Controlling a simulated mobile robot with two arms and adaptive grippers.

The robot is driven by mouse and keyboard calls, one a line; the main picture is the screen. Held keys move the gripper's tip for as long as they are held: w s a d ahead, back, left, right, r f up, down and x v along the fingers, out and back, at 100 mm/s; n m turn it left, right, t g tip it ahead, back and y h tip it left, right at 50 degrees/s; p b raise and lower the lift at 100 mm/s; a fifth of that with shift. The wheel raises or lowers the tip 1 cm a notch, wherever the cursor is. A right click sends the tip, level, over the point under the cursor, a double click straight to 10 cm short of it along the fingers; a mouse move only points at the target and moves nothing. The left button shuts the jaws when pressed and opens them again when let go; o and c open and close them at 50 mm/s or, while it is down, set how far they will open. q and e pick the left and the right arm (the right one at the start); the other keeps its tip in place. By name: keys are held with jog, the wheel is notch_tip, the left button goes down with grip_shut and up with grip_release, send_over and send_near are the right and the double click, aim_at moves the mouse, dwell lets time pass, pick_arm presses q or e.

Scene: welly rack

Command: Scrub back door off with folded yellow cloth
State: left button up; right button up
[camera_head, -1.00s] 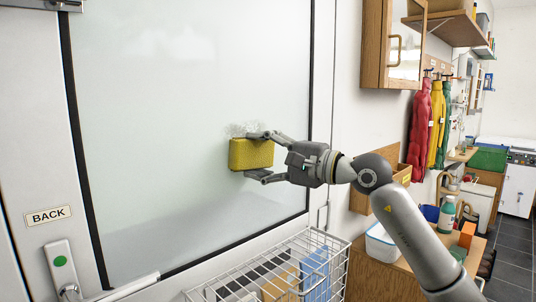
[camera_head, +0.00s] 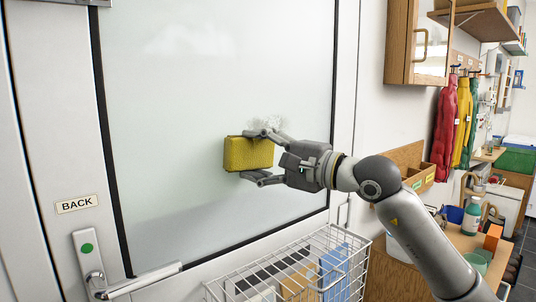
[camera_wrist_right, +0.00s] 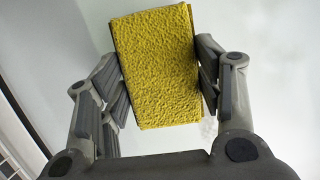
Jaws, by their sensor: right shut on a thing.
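The folded yellow cloth (camera_head: 249,154) is a thick yellow block in front of the frosted glass of the back door (camera_head: 180,120). My right gripper (camera_head: 262,156) is shut on it, with one finger above and one below. In the right wrist view the cloth (camera_wrist_right: 155,65) sits between both fingers. I cannot tell whether the cloth touches the glass. A whitish smear (camera_head: 266,123) shows on the glass just above the gripper, partly hidden by it. The door carries a BACK label (camera_head: 77,204) and a lever handle (camera_head: 130,284). My left gripper is out of view.
A white wire basket (camera_head: 300,265) with boxes stands below the glass. A wooden wall cabinet (camera_head: 400,45) hangs at upper right. A worktop with a bottle (camera_head: 471,217) and an orange box (camera_head: 492,237) lies right, behind my arm. Coats (camera_head: 446,120) hang beyond.

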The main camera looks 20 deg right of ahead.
aim_at(290, 132)
jog(key=shift+s+a, duration=0.1)
jog(key=shift+a, duration=0.15)
jog(key=shift+r+p, duration=0.35)
jog(key=shift+r, duration=0.1)
jog(key=shift+r+p, duration=0.6)
jog(key=shift+r, duration=0.3)
jog(key=shift+w+d+b, duration=0.1)
jog(key=shift+w+d, duration=0.65)
jog(key=shift+d, duration=1.3)
jog(key=shift+w+d+b, duration=0.15)
jog(key=shift+w+d, duration=0.6)
jog(key=shift+d, duration=1.25)
jog(key=shift+w+d+b, duration=0.1)
jog(key=shift+w+d, duration=0.65)
jog(key=shift+d, duration=1.3)
jog(key=shift+w+d, duration=0.1)
jog(key=shift+d, duration=0.25)
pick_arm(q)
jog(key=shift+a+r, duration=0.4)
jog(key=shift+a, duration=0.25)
pick_arm(e)
jog(key=shift+f, duration=0.1)
